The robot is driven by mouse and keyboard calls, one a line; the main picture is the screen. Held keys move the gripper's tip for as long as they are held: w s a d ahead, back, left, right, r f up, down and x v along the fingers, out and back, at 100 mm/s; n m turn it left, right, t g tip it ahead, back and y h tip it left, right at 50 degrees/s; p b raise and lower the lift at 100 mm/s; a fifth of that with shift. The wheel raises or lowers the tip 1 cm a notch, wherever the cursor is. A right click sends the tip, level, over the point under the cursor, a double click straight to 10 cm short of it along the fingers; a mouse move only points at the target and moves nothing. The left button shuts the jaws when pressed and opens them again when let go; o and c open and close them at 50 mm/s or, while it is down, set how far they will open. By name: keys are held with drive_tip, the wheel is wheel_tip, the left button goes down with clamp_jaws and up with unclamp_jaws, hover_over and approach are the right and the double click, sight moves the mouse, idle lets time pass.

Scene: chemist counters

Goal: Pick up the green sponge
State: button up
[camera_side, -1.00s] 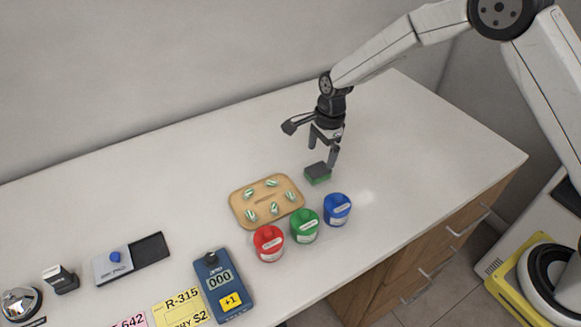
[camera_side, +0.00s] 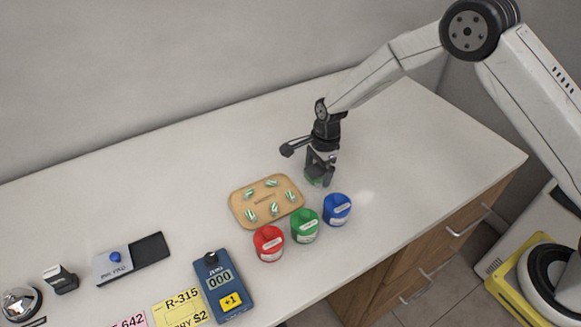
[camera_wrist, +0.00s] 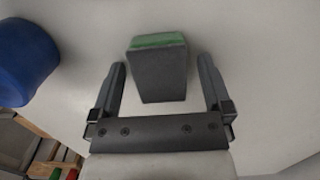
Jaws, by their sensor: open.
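The green sponge (camera_side: 313,182) lies on the white counter, right of the wooden tray, mostly hidden by my gripper in the side view. In the wrist view the sponge (camera_wrist: 158,68) shows a dark grey face with a green strip along its far edge. My gripper (camera_side: 321,181) is lowered over the sponge and points down. In the wrist view my gripper (camera_wrist: 161,72) is open, with one finger on each side of the sponge and a gap on both sides.
A blue jar (camera_side: 337,210), a green jar (camera_side: 305,226) and a red jar (camera_side: 268,244) stand in front. The wooden tray (camera_side: 238,209) holds several striped capsules. A blue counter device (camera_side: 223,287) and an ink pad (camera_side: 130,258) lie left. Counter behind the sponge is clear.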

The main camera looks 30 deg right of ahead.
idle(0.4)
drive_tip(key=c, duration=1.2)
drive_tip(key=shift+r, duration=0.1)
drive_tip(key=shift+r, duration=0.75)
drive_tip(key=shift+s+d+r, duration=0.4)
drive_tip(key=shift+s+r, duration=1.5)
drive_tip(key=shift+s, duration=0.4)
drive_tip(key=shift+s+d+r, duration=0.4)
drive_tip(key=shift+s+r, duration=1.45)
drive_tip(key=shift+s, duration=0.45)
drive_tip(key=shift+s+d+r, duration=0.4)
drive_tip(key=shift+s+r, duration=1.5)
drive_tip(key=shift+s, duration=0.4)
